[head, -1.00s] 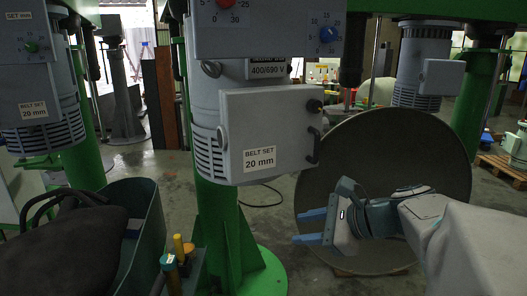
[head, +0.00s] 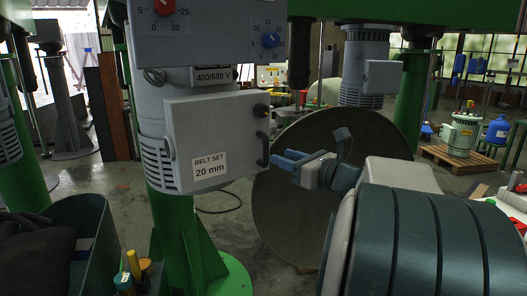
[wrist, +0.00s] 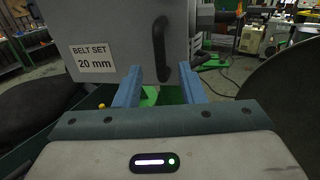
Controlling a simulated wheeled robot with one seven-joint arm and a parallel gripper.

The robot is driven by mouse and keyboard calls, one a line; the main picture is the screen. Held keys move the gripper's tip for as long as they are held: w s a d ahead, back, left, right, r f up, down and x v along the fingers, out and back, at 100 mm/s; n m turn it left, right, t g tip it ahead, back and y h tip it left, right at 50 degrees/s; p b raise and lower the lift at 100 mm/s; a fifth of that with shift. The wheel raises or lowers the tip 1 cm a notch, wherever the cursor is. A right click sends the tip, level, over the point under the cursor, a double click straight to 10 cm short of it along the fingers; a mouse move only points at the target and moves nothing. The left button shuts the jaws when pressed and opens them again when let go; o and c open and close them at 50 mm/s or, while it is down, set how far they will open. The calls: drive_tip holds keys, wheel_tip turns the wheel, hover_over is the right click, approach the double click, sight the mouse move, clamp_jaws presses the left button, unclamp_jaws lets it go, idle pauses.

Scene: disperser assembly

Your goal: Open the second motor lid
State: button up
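A grey box-like motor lid (head: 215,137) labelled "BELT SET 20 mm" sits on the front of the central grey motor (head: 155,125). It looks shut. Its dark handle (head: 263,149) is on the right side of its front face. My gripper (head: 276,160) is open, with its blue fingers pointing at the handle from the right. In the wrist view, the lid (wrist: 100,45) fills the upper left. The handle (wrist: 160,48) stands upright between and just beyond the two open fingers (wrist: 158,78). Nothing is held; whether a finger touches the handle I cannot tell.
A large round dark disc (head: 335,205) stands behind my gripper. A green column (head: 180,240) carries the motor. A teal bin (head: 95,225) with dark contents stands at lower left. Another grey motor (head: 365,65) hangs at back right.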

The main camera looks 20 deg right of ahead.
sight(268, 152)
drive_tip(key=x, duration=0.5)
clamp_jaws()
drive_tip(key=shift+s, duration=0.1)
